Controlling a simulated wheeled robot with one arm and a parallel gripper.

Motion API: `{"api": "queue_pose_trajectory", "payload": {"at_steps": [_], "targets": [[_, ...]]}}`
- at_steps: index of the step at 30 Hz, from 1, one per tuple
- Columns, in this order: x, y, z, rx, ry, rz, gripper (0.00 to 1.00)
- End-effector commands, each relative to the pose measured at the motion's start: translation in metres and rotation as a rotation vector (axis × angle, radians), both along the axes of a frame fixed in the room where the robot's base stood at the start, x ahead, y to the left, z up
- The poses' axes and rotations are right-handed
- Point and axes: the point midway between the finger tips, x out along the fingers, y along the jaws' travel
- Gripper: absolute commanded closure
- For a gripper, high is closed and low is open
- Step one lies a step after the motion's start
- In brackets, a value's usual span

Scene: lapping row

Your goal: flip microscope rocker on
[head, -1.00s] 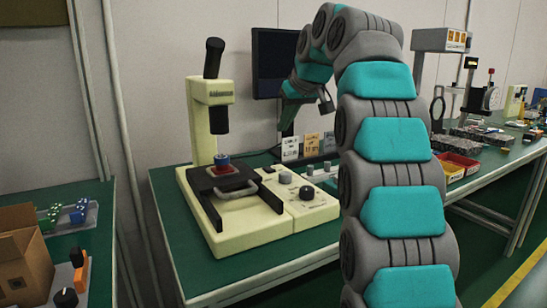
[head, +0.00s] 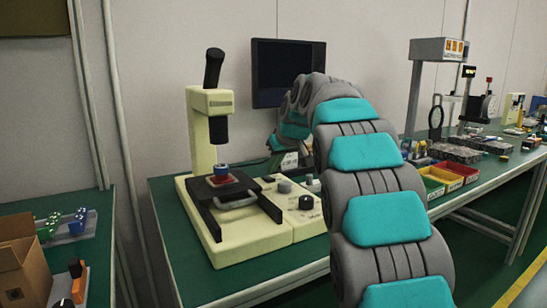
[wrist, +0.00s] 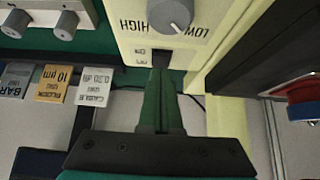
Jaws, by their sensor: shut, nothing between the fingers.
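The pale yellow microscope (head: 197,146) stands on the green bench in the head view, with its control box (head: 305,222) at its right. In the wrist view, the dark rocker (wrist: 162,57) sits at the edge of the control panel (wrist: 130,32), beside small ON/OFF lettering. A grey LOW/HIGH knob (wrist: 170,14) lies just beyond it. My gripper (wrist: 162,73) is shut and empty, its green fingertips right at the rocker and covering part of it. I cannot tell whether they touch, or which way the rocker is tilted. In the head view my arm largely hides the gripper.
Labelled gauge blocks (wrist: 52,83) stand left of my fingers in the wrist view, close by. A dark monitor (head: 288,72) stands behind. Red and yellow bins (head: 455,172) lie on the bench to the right. An open cardboard box (head: 25,262) is at the left.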

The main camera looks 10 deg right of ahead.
Motion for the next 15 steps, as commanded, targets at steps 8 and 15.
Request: {"api": "queue_pose_trajectory", "payload": {"at_steps": [8,15], "targets": [[-0.0010,-0.0006,-0.0104,0.001,-0.003,-0.001,1.00],[-0.0012,-0.0005,-0.0110,0.001,-0.002,-0.001,1.00]]}}
